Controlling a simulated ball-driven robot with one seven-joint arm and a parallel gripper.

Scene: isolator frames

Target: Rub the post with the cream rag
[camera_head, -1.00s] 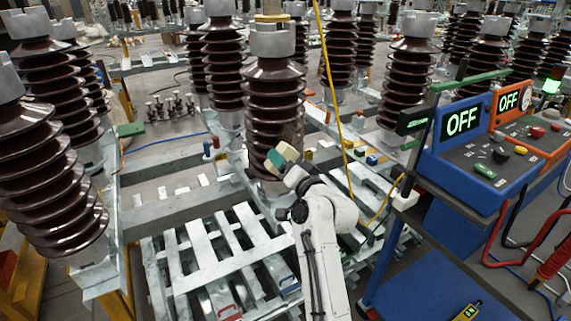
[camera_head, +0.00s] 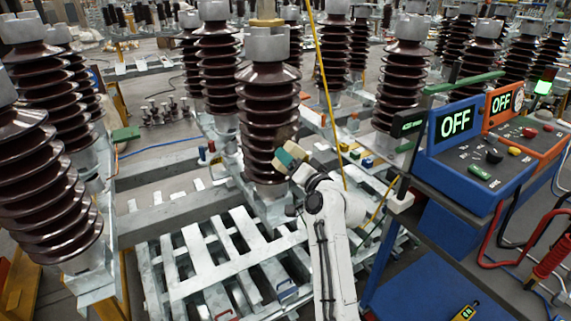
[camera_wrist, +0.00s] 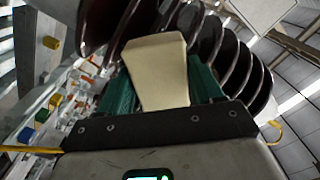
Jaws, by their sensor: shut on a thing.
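The post (camera_head: 268,102) is a dark brown ribbed insulator column with a grey metal cap, upright at the centre of the head view. In the wrist view its ribs (camera_wrist: 205,42) fill the area beyond my gripper. My gripper (camera_wrist: 160,88) has green fingers and is shut on the cream rag (camera_wrist: 157,66), a pale folded piece jutting forward between them. In the head view my gripper (camera_head: 291,154) is at the lower right side of the post, with the cream rag (camera_head: 283,158) close against the lower ribs. I cannot tell whether it touches them.
Similar ribbed columns (camera_head: 32,165) stand left, behind and right. A grey slatted metal frame (camera_head: 200,255) lies below the post. A yellow cable (camera_head: 328,85) hangs just right of it. A blue cart with a console reading OFF (camera_head: 455,122) stands at the right.

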